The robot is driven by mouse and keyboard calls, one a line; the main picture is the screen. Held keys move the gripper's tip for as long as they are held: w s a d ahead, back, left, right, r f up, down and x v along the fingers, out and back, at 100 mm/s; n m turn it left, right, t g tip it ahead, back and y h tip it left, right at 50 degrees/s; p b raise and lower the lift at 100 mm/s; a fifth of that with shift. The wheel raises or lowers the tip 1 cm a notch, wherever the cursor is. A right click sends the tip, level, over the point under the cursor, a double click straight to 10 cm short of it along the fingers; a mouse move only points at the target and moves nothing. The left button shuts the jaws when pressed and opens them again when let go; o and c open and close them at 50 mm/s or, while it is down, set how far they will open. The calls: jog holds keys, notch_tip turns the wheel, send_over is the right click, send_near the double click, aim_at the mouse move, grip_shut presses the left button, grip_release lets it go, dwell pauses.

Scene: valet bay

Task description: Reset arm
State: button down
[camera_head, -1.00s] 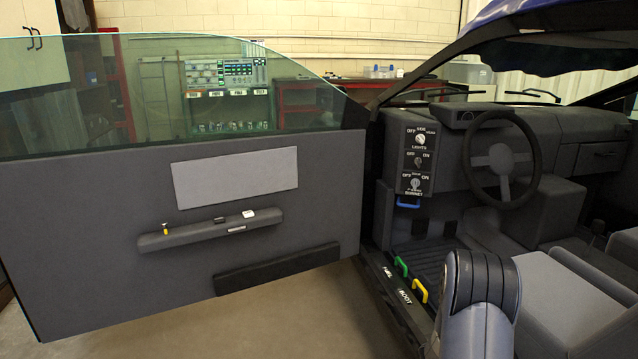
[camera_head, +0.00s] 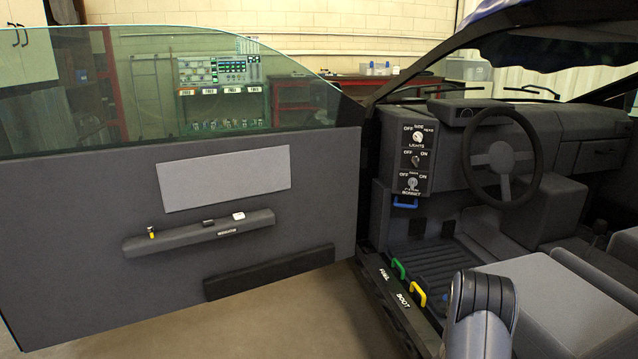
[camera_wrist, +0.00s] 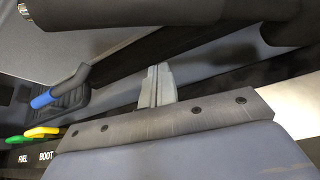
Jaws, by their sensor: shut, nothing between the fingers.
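My gripper (camera_wrist: 157,86) shows in the wrist view as two grey fingers pressed together, with nothing between them. They point into the car's interior, past a dark plate with screws. The gripper is not visible in the head view; only my arm link (camera_head: 480,310) rises at the bottom, in front of the seat area. In the wrist view a lever with a blue end (camera_wrist: 58,90) stands to the left of the fingers, apart from them. The green handle (camera_wrist: 42,131) and yellow handle (camera_wrist: 14,140) lie lower left, by the FUEL and BOOT labels.
The open car door (camera_head: 90,240) fills the left of the head view. The steering wheel (camera_head: 502,155), switch panel (camera_head: 415,160) and seat (camera_head: 555,300) surround the cabin space. The sill holds the green (camera_head: 398,268) and yellow (camera_head: 418,294) handles. Bare floor shows below the door.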

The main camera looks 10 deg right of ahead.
jog(key=f, duration=0.2)
jog(key=f+p, duration=0.1)
jog(key=shift+w+d+f+n+g, duration=0.1)
jog(key=shift+w+d+n+g, duration=0.2)
jog(key=shift+w+d, duration=0.1)
jog(key=shift+a+f+n+g+p, duration=0.1)
jog(key=shift+f+n+g+p, duration=0.25)
jog(key=shift+f, duration=0.5)
jog(key=shift+a+p, duration=0.3)
jog(key=shift+g, duration=0.25)
jog(key=v, duration=0.4)
jog(key=s+p+v, duration=0.1)
jog(key=v, duration=0.3)
jog(key=p+v, duration=0.1)
jog(key=v, duration=0.3)
jog(key=shift+s+d, duration=0.15)
jog(key=shift+s, duration=0.05)
jog(key=shift+s+a+r+m, duration=0.3)
jog(key=shift+a+r+m, duration=0.1)
jog(key=shift+a+m, duration=0.1)
